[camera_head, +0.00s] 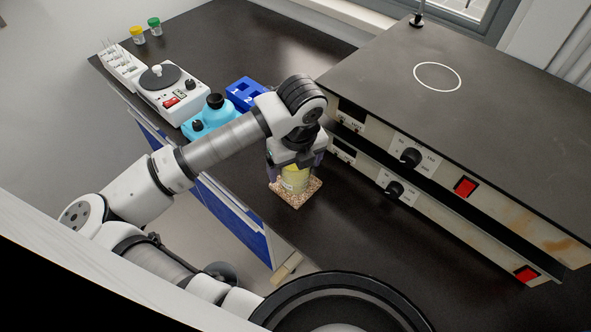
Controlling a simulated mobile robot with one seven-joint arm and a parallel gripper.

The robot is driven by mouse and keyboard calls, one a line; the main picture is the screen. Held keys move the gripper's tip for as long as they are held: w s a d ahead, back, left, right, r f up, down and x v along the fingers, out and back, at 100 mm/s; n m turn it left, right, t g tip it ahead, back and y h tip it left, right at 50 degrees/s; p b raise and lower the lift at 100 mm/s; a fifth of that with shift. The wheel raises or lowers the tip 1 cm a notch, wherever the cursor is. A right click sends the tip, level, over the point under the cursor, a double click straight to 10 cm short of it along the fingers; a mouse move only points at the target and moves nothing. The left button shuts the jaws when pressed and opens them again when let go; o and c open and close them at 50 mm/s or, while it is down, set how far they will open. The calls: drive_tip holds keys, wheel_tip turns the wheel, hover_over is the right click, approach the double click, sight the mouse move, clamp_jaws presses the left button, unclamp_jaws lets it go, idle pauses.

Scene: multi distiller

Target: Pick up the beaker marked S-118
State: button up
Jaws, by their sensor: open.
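A beaker (294,180) with yellow contents stands on a speckled square mat (299,199) on the dark bench. A pale label shows on its front, but the marking is too small to read, so I cannot tell whether it is S-118. My gripper (295,168) points down over the beaker, with a dark finger on each side of it. The gripper is open, and I cannot tell whether the fingers touch the glass. The upper part of the beaker is hidden by the gripper.
Hotplate units with knobs (410,158) and red switches stand close at the right. A blue numbered rack (244,93), a cyan device (209,118) and a white device with a dark disc (168,90) stand behind left. Dark bench (345,235) is free in front.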

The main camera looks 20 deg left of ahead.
drive_tip(key=shift+c, duration=0.5)
drive_tip(key=c, duration=1.1)
drive_tip(key=shift+r, duration=0.2)
wheel_tip(320, 180, up, 20)
drive_tip(key=b, duration=0.3)
drive_tip(key=shift+f, duration=0.25)
